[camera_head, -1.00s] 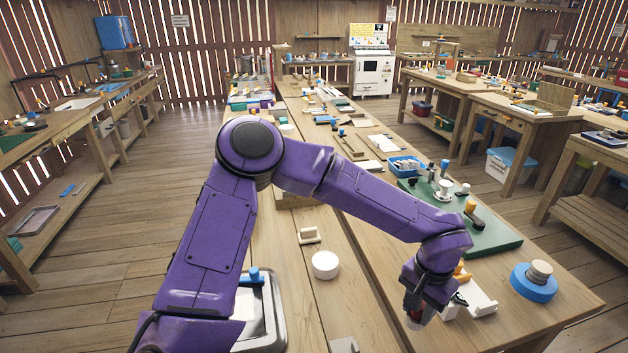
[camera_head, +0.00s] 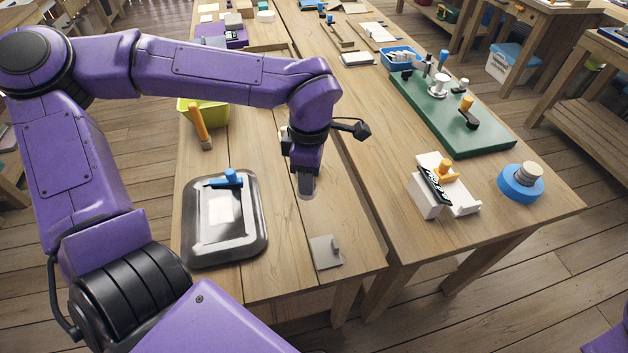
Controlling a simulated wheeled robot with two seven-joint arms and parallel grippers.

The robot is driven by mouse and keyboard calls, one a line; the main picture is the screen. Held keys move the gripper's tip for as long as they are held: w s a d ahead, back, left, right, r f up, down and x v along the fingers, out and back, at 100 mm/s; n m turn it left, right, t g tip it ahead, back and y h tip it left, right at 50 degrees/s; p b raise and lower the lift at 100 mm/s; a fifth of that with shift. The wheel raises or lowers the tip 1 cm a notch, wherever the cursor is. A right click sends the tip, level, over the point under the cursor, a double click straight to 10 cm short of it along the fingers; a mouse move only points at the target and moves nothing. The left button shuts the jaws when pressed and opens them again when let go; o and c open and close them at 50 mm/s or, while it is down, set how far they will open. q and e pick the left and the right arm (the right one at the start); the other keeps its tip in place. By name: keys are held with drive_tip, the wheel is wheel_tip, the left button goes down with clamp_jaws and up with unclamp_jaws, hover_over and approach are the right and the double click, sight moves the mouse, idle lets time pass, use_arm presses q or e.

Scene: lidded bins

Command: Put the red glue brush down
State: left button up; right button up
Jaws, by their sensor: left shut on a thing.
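My left gripper (camera_head: 306,188) points down over the right side of the near-left table, between the metal tray and the table seam. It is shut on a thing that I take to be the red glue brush. The jaws hide nearly all of it, and no clear red shows. I cannot tell whether it touches the wood. My right gripper is not in view.
A metal tray (camera_head: 258,238) holding a blue-handled tool (camera_head: 231,178) lies left of the gripper. A white block (camera_head: 426,204), blue disc (camera_head: 513,189) and green board (camera_head: 480,133) are on the right table.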

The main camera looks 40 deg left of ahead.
use_arm(q)
drive_tip(key=s+n+b, duration=0.2)
drive_tip(key=s+n, duration=0.5)
drive_tip(key=n, duration=1.1)
drive_tip(key=w+a+f+b, duration=0.1)
drive_tip(key=w+f, duration=0.2)
drive_tip(key=w, duration=0.1)
drive_tip(key=w+a+f+b, duration=0.1)
drive_tip(key=w+f, duration=0.2)
drive_tip(key=w, duration=0.1)
drive_tip(key=w+a+f+b, duration=0.1)
drive_tip(key=w+f, duration=0.3)
drive_tip(key=w, duration=0.1)
drive_tip(key=shift+b, duration=0.4)
wheel_tip(320, 180, down, 3)
drive_tip(key=shift+w+d+r, duration=0.1)
drive_tip(key=shift+f, duration=0.2)
drive_tip(key=shift+f, duration=0.1)
drive_tip(key=o, duration=0.9)
drive_tip(key=shift+o, duration=0.2)
